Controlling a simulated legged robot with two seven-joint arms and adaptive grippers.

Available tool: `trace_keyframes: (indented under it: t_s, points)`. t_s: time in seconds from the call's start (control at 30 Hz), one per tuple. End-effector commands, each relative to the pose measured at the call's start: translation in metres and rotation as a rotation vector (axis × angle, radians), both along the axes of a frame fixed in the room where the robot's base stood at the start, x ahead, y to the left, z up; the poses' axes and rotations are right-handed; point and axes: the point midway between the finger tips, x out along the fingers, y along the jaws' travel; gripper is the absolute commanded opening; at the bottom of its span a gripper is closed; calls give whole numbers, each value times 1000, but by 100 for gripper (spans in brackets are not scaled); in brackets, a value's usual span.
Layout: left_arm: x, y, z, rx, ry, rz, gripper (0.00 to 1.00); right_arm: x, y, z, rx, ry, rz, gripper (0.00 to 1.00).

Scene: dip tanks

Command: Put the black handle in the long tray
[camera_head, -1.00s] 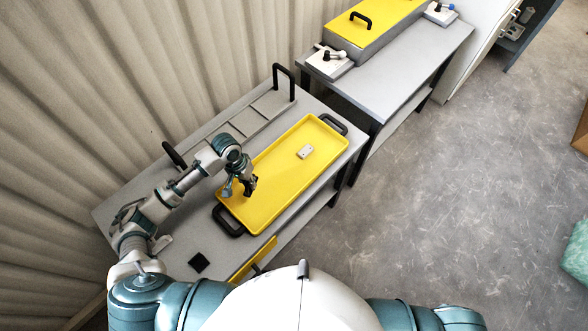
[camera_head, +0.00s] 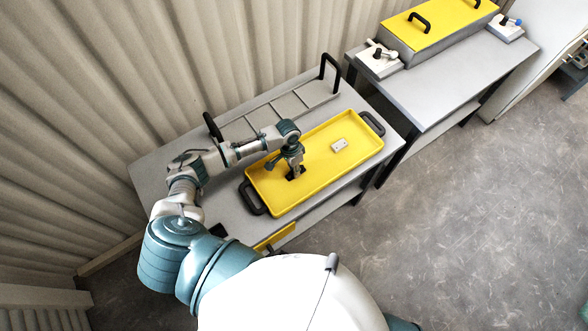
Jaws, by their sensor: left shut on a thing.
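The long yellow tray (camera_head: 318,180) lies on a grey table, with a black carrying handle at each short end. My left gripper (camera_head: 295,174) points down over the left half of the tray. It is shut on a small black thing (camera_head: 291,176), which looks like the black handle and is mostly hidden by the fingers. I cannot tell whether it touches the tray floor. A small white block (camera_head: 339,145) lies in the right half of the tray. My right gripper is not in view.
A grey divided rack (camera_head: 275,112) with upright black handles stands behind the tray, near the corrugated wall. A second table (camera_head: 437,80) at the right bears a yellow-lidded box (camera_head: 435,30).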

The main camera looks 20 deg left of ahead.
Motion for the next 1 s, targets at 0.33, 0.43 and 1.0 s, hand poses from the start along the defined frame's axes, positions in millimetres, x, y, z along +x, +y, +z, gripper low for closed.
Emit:
trace_keyframes:
  t_s: [0.33, 0.43, 1.0]
  points:
    - [0, 5, -3, -5, 1, 2, 35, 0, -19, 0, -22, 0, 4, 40]
    - [0, 5, -3, -5, 1, 2, 38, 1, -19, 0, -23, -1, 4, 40]
    - [7, 12, 57, -3, -4, 0, 38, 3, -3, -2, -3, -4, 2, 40]
